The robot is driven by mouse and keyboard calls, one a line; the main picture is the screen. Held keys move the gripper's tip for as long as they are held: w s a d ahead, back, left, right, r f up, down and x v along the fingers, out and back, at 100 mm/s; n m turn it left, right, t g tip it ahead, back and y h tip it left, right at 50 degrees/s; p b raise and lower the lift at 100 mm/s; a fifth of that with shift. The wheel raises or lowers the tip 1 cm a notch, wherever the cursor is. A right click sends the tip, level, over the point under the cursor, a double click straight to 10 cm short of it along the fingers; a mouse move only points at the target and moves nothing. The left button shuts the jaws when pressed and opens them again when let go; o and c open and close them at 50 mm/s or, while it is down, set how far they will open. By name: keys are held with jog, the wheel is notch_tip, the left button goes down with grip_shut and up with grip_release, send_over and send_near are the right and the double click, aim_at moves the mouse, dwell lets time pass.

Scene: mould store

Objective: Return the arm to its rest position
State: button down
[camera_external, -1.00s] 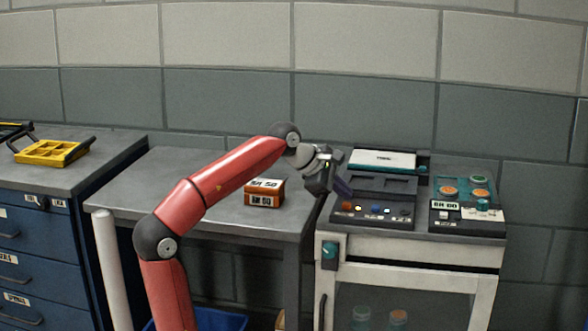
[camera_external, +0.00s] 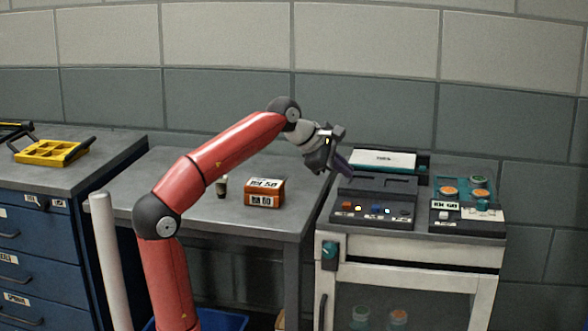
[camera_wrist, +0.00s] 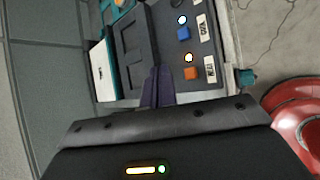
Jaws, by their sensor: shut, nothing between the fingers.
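My red arm rises from the bottom of the external view and bends over the grey table. My gripper (camera_external: 340,166) hangs in the air near the left end of the dark control panel (camera_external: 372,210), pointing down to the right. Its fingers are shut with nothing between them. In the wrist view the purple-grey fingers (camera_wrist: 157,88) are together in front of the panel (camera_wrist: 196,50), whose blue and orange buttons show. I cannot tell the exact gap between the fingertips and the panel.
An orange labelled box (camera_external: 264,192) and a small cup-like item (camera_external: 222,187) stand on the grey table (camera_external: 165,205). A white cabinet (camera_external: 405,250) carries the panel. A yellow tray (camera_external: 50,151) sits on blue drawers (camera_external: 30,245) at left. Space above the table is mostly free.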

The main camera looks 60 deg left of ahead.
jog(key=shift+r, duration=0.6)
jog(key=s+d+f+m, duration=0.1)
jog(key=s+f+m, duration=0.1)
jog(key=f+m, duration=0.1)
jog(key=s+d+f+m+g, duration=0.1)
jog(key=s+f+m, duration=0.1)
jog(key=f+m, duration=0.1)
jog(key=s+d+f+m, duration=0.1)
jog(key=s+f+m, duration=0.2)
jog(key=f, duration=0.1)
jog(key=shift+d+f+m, duration=0.1)
jog(key=shift+d+m, duration=0.1)
jog(key=shift+m, duration=0.1)
jog(key=s+a+f+m+g, duration=0.1)
jog(key=s+f+m, duration=0.5)
jog(key=f, duration=0.3)
jog(key=s+a+f+m+g+y, duration=0.1)
jog(key=s+a+f+m, duration=0.1)
jog(key=s+f+m, duration=0.5)
notch_tip(320, 180, down, 3)
jog(key=m, duration=0.2)
jog(key=shift+s+m, duration=0.15)
jog(key=shift+m, duration=0.15)
